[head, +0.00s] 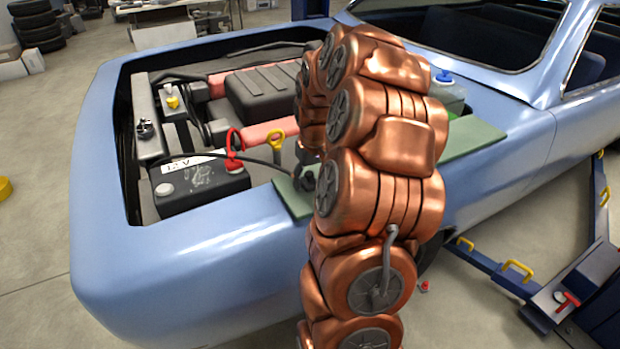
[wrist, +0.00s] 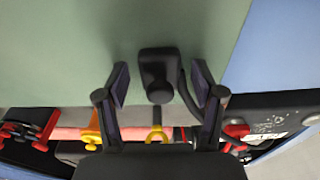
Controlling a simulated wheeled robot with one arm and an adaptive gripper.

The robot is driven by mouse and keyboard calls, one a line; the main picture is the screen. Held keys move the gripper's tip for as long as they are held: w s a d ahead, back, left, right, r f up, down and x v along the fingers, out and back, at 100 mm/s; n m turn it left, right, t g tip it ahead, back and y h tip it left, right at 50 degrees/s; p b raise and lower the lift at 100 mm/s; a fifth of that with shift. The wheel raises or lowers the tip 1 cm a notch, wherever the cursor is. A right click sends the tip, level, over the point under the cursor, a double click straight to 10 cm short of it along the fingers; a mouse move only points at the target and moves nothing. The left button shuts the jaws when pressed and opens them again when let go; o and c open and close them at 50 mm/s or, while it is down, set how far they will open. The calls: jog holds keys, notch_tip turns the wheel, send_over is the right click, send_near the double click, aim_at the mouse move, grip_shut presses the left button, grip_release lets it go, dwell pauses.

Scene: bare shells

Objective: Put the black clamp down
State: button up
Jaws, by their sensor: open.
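The black clamp (wrist: 158,68) lies on the green mat (wrist: 60,50) in the wrist view, with a black cable bending away from its right side. My gripper (wrist: 161,84) is open, with one finger on each side of the clamp and a gap to both. In the head view my copper arm covers most of this spot. A dark shape that looks like the clamp (head: 305,181) shows at the arm's left edge, on the mat (head: 292,203) along the car's fender.
The battery (head: 200,188) sits left of the mat, with a red clamp (head: 235,142) at its terminal. A yellow-handled dipstick (head: 276,138) stands close to my gripper. A blue-capped reservoir (head: 446,88) is behind my arm. The mat's right part is clear.

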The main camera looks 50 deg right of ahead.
aim_at(312, 184)
notch_tip(312, 184, up, 12)
jog(key=s+b, duration=0.1)
jog(key=b, duration=0.2)
jog(key=shift+s+a, duration=0.15)
jog(key=shift+a, duration=0.1)
jog(key=s+a+f+n+g, duration=0.1)
jog(key=s+a, duration=0.2)
jog(key=a, duration=0.7)
jog(key=s+a+f+n, duration=0.1)
jog(key=s+a+n, duration=0.1)
jog(key=a, duration=0.9)
jog(key=s+a+f+g, duration=0.1)
jog(key=s+a+f, duration=0.2)
jog(key=s+a, duration=0.2)
jog(key=s+a+f+g, duration=0.1)
jog(key=s+a+f, duration=0.3)
jog(key=s, duration=0.8)
jog(key=shift+s+a+f+n, duration=0.15)
jog(key=shift+a+f+n, duration=0.2)
jog(key=shift+a, duration=0.65)
jog(key=shift+r, duration=0.15)
notch_tip(312, 184, up, 2)
jog(key=p, duration=0.2)
jog(key=shift+r+p, duration=0.25)
jog(key=shift+p, duration=0.05)
